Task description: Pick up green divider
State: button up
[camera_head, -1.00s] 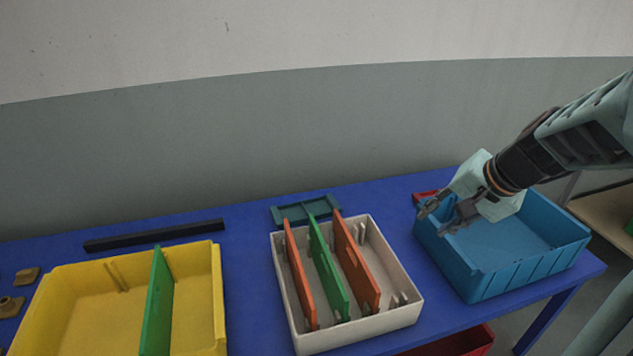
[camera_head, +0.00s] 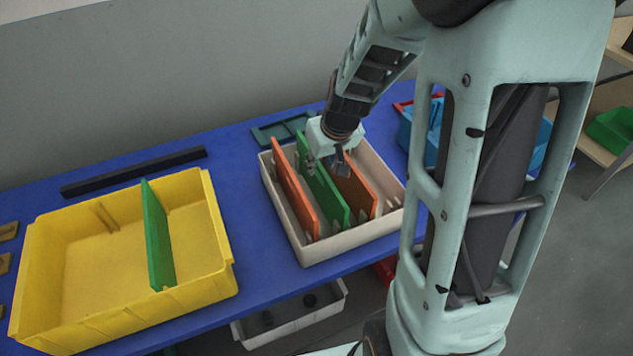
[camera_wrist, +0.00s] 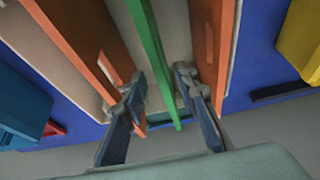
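A green divider (camera_head: 323,189) stands in the white box between two orange dividers (camera_head: 294,186) (camera_head: 356,187). My gripper (camera_head: 326,164) is over the far part of this box. In the wrist view my gripper (camera_wrist: 159,82) is open, and the green divider (camera_wrist: 149,40) passes between its fingers with gaps on both sides. Whether the fingertips are level with the divider's top edge is hard to tell. Another green divider (camera_head: 157,237) stands upright in the yellow bin (camera_head: 75,255).
The white box (camera_head: 360,241) stands on the blue table (camera_head: 249,231). A blue bin (camera_head: 431,130) is to its right, partly hidden by my arm. A black bar (camera_head: 133,171) lies behind the yellow bin. A dark green tray (camera_head: 280,129) lies behind the white box.

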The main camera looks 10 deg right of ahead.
aim_at(317, 174)
jog(key=shift+x, duration=3.55)
jog(key=shift+s+a, duration=0.1)
jog(key=shift+s, duration=0.05)
jog(key=shift+c, duration=0.5)
grip_shut()
